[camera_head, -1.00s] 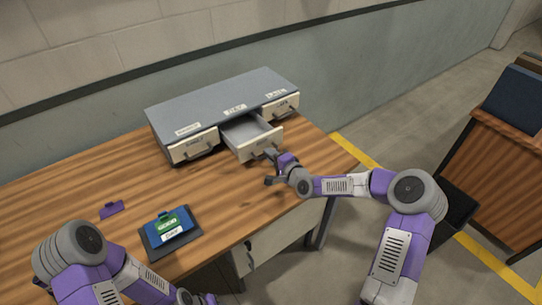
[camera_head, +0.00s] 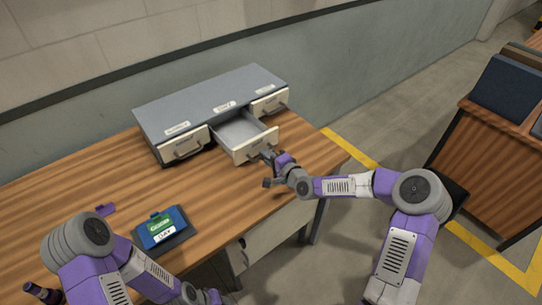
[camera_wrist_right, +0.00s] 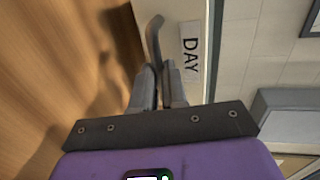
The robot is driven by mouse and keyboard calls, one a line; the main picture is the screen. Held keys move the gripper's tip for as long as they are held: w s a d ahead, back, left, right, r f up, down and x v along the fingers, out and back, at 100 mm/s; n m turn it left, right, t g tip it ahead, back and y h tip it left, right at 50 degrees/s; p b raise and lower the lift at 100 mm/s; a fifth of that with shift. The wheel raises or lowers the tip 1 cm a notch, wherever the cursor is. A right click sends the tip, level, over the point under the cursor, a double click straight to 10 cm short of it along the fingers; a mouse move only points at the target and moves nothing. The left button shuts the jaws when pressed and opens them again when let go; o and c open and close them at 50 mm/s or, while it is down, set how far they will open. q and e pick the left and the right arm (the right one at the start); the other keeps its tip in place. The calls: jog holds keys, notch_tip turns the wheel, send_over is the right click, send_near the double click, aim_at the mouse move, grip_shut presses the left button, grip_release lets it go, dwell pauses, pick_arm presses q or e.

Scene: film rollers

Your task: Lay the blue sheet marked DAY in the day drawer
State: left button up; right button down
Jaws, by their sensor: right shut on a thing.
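The blue sheet (camera_head: 177,219) lies on a dark pad at the desk's left front. The day drawer (camera_head: 240,128) is the middle drawer of the grey cabinet and is pulled out, looking empty. My right gripper (camera_head: 271,167) is shut on its handle (camera_wrist_right: 156,40); the DAY label (camera_wrist_right: 190,52) shows beside it in the wrist view. My left gripper (camera_head: 212,297) is at the bottom edge, its fingers not clearly visible.
The grey cabinet (camera_head: 205,98) has a shut drawer (camera_head: 185,146) on the left and another (camera_head: 269,102) on the right. The desk (camera_head: 110,172) between pad and cabinet is clear. A wooden stand (camera_head: 487,150) is at the right.

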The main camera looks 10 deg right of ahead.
jog(key=c, duration=1.2)
grip_release()
jog(key=p+v, duration=0.1)
jog(key=v, duration=0.6)
jog(key=shift+s+d+r+p, duration=0.1)
jog(key=shift+s+r+p, duration=0.05)
jog(key=shift+s+p, duration=0.2)
